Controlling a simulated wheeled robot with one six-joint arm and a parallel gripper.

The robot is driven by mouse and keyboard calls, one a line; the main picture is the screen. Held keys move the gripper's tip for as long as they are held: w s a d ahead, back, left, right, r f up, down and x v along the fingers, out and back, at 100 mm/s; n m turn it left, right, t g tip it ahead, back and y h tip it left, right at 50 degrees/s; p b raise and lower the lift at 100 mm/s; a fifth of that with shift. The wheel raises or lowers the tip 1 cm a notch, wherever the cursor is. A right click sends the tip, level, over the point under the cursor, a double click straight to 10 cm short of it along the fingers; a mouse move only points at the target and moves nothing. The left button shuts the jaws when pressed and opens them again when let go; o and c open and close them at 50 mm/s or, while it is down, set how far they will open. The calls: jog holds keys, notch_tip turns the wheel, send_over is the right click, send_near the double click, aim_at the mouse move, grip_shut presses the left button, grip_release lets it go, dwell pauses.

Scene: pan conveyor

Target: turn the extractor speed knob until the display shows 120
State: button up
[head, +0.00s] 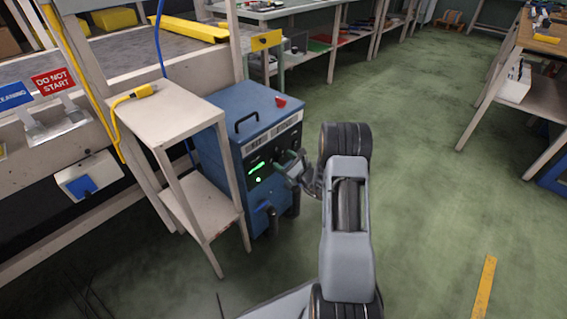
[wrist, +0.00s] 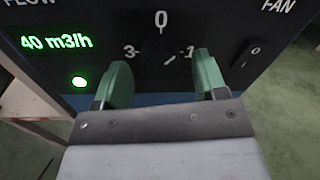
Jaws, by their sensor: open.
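The blue extractor (head: 243,104) stands on the floor beside a small table, its dark panel facing my arm. In the wrist view its green display (wrist: 56,42) reads 40 m3/h. The dark speed knob (wrist: 160,50) is hard to tell from the panel. It sits among the marks 0 above, 3 to the left and 1 to the right, and a short white line on it slants toward 1. My gripper (wrist: 163,75) is open, its green fingers to the left and right below the knob, with nothing seen between them. It also shows in front of the panel in the head view (head: 293,166).
A lit green lamp (wrist: 79,81) is below the display and a FAN rocker switch (wrist: 248,54) is right of the knob. A beige table (head: 166,116) stands close left of the extractor. A red item (head: 281,102) is on its top.

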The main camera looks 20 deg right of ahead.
jog(key=shift+w, duration=0.15)
jog(key=shift+c, duration=0.4)
jog(key=c, duration=0.8)
jog(key=shift+c, duration=0.2)
jog(key=shift+m, duration=0.3)
